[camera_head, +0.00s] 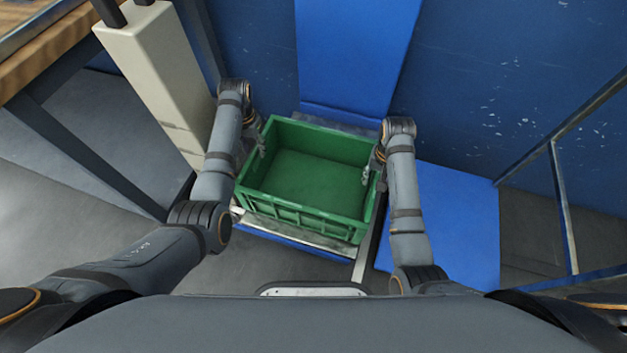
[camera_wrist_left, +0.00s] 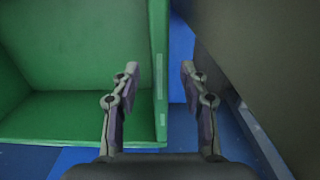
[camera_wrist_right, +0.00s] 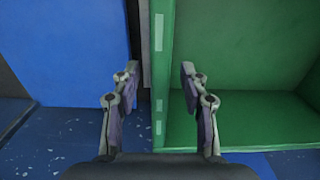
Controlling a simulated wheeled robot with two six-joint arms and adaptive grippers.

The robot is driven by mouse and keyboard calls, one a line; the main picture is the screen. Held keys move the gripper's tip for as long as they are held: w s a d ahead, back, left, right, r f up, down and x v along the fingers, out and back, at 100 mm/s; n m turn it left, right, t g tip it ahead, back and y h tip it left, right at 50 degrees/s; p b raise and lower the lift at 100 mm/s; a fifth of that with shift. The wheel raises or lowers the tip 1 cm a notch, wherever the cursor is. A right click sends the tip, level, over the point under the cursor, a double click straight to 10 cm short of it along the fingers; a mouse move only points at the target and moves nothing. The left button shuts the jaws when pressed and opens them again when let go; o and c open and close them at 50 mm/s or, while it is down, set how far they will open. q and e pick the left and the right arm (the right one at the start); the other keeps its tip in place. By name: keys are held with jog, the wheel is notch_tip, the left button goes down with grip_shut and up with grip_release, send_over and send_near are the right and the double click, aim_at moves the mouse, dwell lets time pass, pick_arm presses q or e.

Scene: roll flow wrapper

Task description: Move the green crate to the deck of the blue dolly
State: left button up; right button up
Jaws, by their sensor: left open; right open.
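The green crate (camera_head: 305,222) is upright, open-topped and empty, in the middle of the head view. It rests on a low grey-white support with a blue edge, mostly hidden beneath it. My left gripper (camera_head: 262,138) is open at the crate's left wall; in the left wrist view its fingers (camera_wrist_left: 160,75) straddle the wall rim (camera_wrist_left: 160,90). My right gripper (camera_head: 371,168) is open at the right wall; in the right wrist view its fingers (camera_wrist_right: 160,75) straddle that rim (camera_wrist_right: 160,60). A flat blue surface (camera_head: 450,225) lies right of the crate; I cannot tell which blue part is the dolly deck.
A pale column (camera_head: 155,75) and a wooden-topped table (camera_head: 45,45) stand left of the crate. A blue panel (camera_head: 357,50) rises behind it. A metal frame (camera_head: 562,200) stands at the right. Grey floor (camera_head: 60,245) shows at lower left.

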aim_at(258, 161)
pick_arm(q)
jog(key=shift+f, duration=2.75)
pick_arm(e)
jog(key=shift+f, duration=2.75)
pick_arm(q)
jog(key=shift+c, duration=0.5)
pick_arm(e)
jog(key=shift+c, duration=0.5)
pick_arm(q)
grip_shut()
pick_arm(e)
grip_shut()
